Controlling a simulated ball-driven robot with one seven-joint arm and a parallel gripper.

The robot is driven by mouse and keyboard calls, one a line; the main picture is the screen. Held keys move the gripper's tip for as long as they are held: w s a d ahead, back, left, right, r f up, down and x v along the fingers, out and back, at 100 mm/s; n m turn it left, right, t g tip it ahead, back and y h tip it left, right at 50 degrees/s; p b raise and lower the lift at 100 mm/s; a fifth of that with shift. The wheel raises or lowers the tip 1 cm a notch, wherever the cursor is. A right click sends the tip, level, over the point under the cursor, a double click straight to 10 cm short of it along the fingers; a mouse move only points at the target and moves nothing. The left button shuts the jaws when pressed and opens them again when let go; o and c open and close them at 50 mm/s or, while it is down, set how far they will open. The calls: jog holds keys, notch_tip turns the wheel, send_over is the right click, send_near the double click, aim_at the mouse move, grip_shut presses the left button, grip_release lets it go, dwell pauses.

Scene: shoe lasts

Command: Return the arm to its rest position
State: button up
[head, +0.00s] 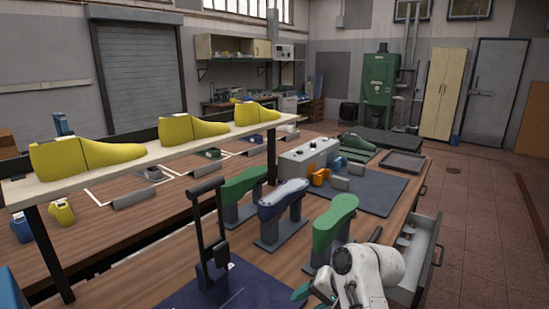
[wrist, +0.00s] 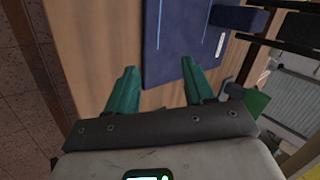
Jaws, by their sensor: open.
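My arm (head: 365,270) is white and jointed, at the bottom right of the head view, in front of the open drawer. My gripper (head: 309,297) has green fingers, cut off partly by the lower picture edge. In the wrist view my gripper (wrist: 158,80) is open, with its two green fingers apart and nothing between them. A dark blue mat (wrist: 185,40) on the wooden bench lies beyond the fingertips there. Any contact with the bench cannot be told.
Green and blue shoe lasts (head: 333,218) stand on grey stands near my arm. A black upright frame (head: 208,235) stands on the blue mat (head: 240,292). An open drawer (head: 417,255) juts out at right. Yellow lasts (head: 85,153) stand on a raised shelf. The floor (head: 480,240) at right is clear.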

jog(key=s+d+f+n+h, duration=0.1)
jog(key=s+d+f+h, duration=0.1)
jog(key=s+d+f, duration=0.6)
jog(key=s+d+f+n+h, duration=0.15)
jog(key=s+d+f, duration=0.3)
jog(key=s, duration=0.65)
jog(key=s+d+g+h, duration=0.1)
jog(key=s+d, duration=0.2)
jog(key=s, duration=0.8)
jog(key=s+d+f+n+g+h, duration=0.1)
jog(key=s+d+h, duration=0.1)
jog(key=s, duration=0.9)
jog(key=shift+s+d+f, duration=0.15)
jog(key=shift+s+d, duration=0.05)
jog(key=shift+d, duration=0.65)
